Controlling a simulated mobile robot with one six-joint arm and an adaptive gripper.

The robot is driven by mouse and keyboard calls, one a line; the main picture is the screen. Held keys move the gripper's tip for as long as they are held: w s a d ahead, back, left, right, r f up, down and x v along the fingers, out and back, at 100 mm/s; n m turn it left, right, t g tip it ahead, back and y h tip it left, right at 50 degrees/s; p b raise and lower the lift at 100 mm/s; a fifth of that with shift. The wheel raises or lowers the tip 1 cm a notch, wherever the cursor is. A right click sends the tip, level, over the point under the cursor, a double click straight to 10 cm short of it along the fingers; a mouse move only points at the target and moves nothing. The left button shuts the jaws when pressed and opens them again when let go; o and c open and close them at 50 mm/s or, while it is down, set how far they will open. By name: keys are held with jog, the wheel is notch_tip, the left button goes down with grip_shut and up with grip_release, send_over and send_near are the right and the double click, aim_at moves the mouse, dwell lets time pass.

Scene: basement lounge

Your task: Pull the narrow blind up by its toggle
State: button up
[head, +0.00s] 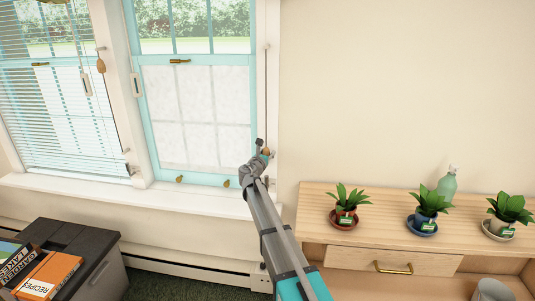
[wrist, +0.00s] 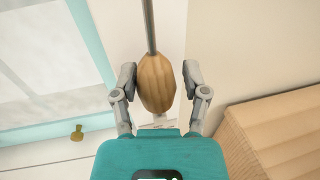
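A wooden, acorn-shaped toggle (wrist: 156,82) hangs on a thin cord (head: 267,95) at the right side of the right window. My gripper (wrist: 158,84) is open, with one finger on each side of the toggle. A gap shows at the right finger; the left finger is very near the toggle, and I cannot tell whether it touches. In the head view my gripper (head: 262,150) is at the cord's lower end and partly hides the toggle (head: 267,152). No slats show over the right window (head: 195,100), whose top is cut off.
A slatted blind (head: 50,110) covers the left window, with its own toggle (head: 101,66). A sill (head: 200,199) runs below both windows. A wooden cabinet (head: 375,240) with potted plants and a green bottle (head: 447,184) stands right. A dark cabinet (head: 65,240) with books stands lower left.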

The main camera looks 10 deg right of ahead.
jog(key=shift+o, duration=1)
jog(key=shift+a+r, duration=0.1)
jog(key=v, duration=1.2)
jog(key=shift+s, duration=0.1)
